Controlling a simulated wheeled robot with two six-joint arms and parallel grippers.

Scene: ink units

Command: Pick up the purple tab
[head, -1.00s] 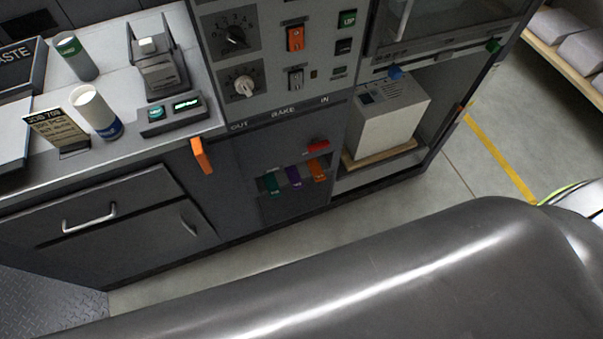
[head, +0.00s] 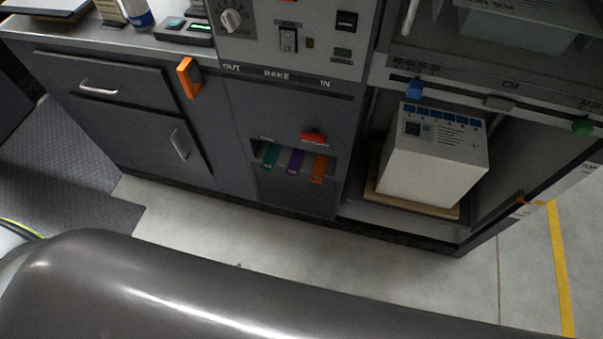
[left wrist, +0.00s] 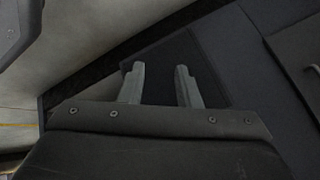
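The purple tab (head: 295,163) hangs in a recess low on the dark cabinet front, between a green tab (head: 270,155) on its left and an orange tab (head: 319,168) on its right. A red part (head: 312,137) sits just above them. My left gripper (left wrist: 160,82) shows in the left wrist view with its two fingers apart and nothing between them. A dark cabinet surface lies beyond the fingers; no tab shows there. Neither gripper is in the head view.
An orange handle (head: 188,78) sticks out from the cabinet at the left. A white box (head: 433,160) stands on a wooden board in the open bay at the right. A drawer handle (head: 98,88) is at the far left. The floor (head: 230,215) in front is clear.

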